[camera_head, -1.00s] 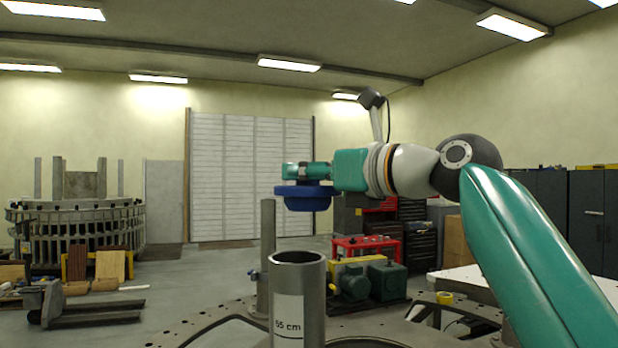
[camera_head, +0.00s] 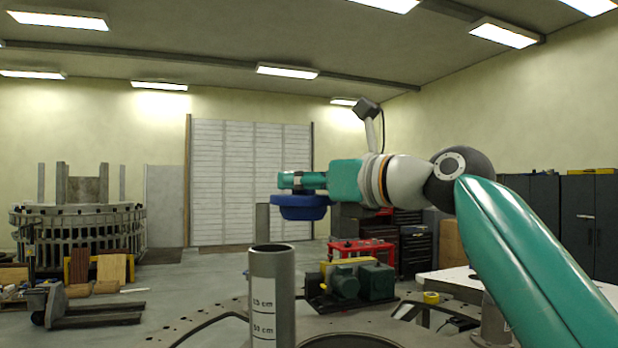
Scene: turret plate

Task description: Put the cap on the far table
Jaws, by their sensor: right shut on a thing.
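The blue cap (camera_head: 300,207) is a round, shallow piece in the middle of the view. My right gripper (camera_head: 290,181) is shut on it from above and holds it in the air, level with the lower part of the white shutter behind. Its fingertips are small and partly merged with the cap. A white-topped table (camera_head: 450,284) stands at the right, partly hidden by my right arm; I cannot tell whether it is the far table. My left gripper is not in view.
An upright grey pipe (camera_head: 272,300) with cm marks stands in front, below the cap, with another post (camera_head: 262,220) behind it. A perforated round plate (camera_head: 215,318) lies around it. A green machine (camera_head: 376,280) and red toolbox (camera_head: 362,249) stand beyond.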

